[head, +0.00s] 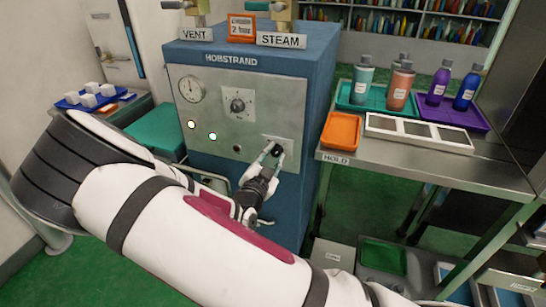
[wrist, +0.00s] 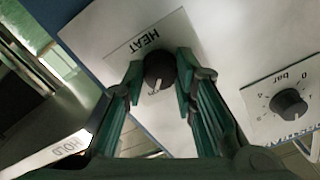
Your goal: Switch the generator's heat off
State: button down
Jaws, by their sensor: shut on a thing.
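The generator (head: 240,80) is a blue cabinet with a pale front panel, marked HOBSTRAND. Its heat knob (wrist: 158,70) is black and round, with a pale pointer mark on its face. The HEAT label (wrist: 146,41) appears upside down beside it in the wrist view. My gripper (wrist: 160,76) has its green fingers on both sides of the knob, shut on it. In the head view my gripper (head: 272,157) is at the lower right of the panel, partly covering the knob and its plate (head: 287,142).
The panel also has a gauge (head: 191,89), a middle bar dial (head: 237,104), two bright lamps (head: 212,136) and a dark round spot (head: 237,148). VENT and STEAM valves stand on top. A steel table (head: 480,175) with bottles and an orange tray (head: 341,131) is close on the right.

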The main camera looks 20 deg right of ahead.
jog(key=n+p, duration=0.1)
jog(key=n, duration=0.4)
jog(key=n+p, duration=0.1)
jog(key=n, duration=0.3)
jog(key=shift+s+p, duration=0.1)
jog(key=shift+p, duration=0.2)
jog(key=n, duration=0.5)
jog(key=shift+d+p, duration=0.1)
jog(key=shift+p, duration=0.3)
jog(key=shift+n, duration=1.9)
jog(key=c, duration=1.3)
grip_release()
